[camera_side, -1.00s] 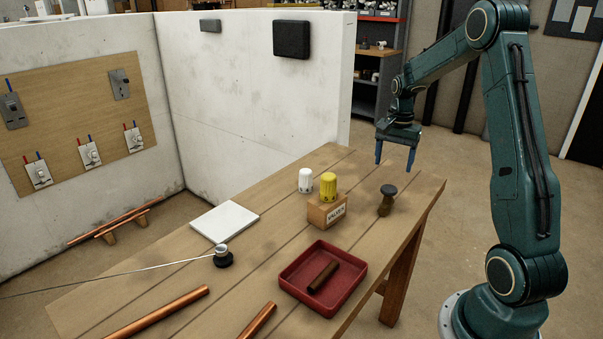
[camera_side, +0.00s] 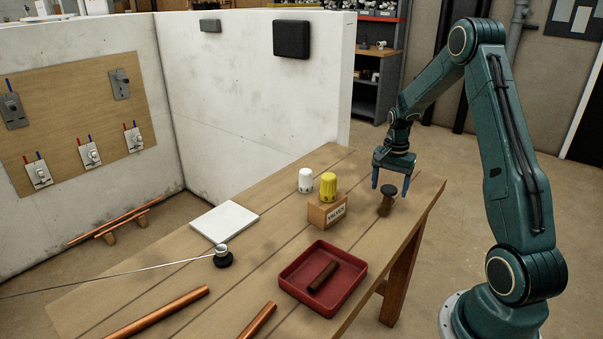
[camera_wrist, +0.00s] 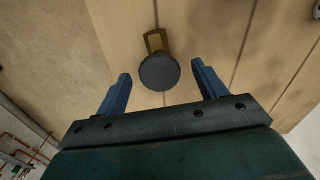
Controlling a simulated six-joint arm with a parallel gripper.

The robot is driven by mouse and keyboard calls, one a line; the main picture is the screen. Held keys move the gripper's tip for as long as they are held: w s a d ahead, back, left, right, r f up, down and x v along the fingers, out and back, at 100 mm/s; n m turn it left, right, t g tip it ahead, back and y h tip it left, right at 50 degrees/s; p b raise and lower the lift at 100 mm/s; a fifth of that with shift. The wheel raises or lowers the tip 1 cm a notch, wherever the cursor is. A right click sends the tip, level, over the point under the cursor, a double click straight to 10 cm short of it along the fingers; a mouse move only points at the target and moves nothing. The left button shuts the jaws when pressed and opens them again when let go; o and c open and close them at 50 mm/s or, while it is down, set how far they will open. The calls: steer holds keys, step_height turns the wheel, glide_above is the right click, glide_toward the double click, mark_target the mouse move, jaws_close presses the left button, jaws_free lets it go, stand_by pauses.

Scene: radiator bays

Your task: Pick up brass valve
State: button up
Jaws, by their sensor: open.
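The brass valve (camera_side: 386,206) stands near the far right edge of the wooden table, with a dark round cap on top and a dull brass body. In the wrist view the valve's dark cap (camera_wrist: 159,72) lies between and slightly beyond my fingertips, with part of the brass body showing behind it. My gripper (camera_side: 390,190) is open, pointing down, with its blue fingers just above and around the level of the cap. It also shows in the wrist view (camera_wrist: 160,80), with nothing held. I cannot tell whether a finger touches the valve.
A red tray (camera_side: 345,297) holding a brown tube sits nearer. Copper pipes and a white tile (camera_side: 225,221) lie further left.

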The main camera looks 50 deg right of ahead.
mark_target(389, 188)
steer(key=shift+f, duration=2.1)
steer(key=c, duration=1.3)
steer(key=shift+r, duration=0.15)
step_height(389, 188, up, 20)
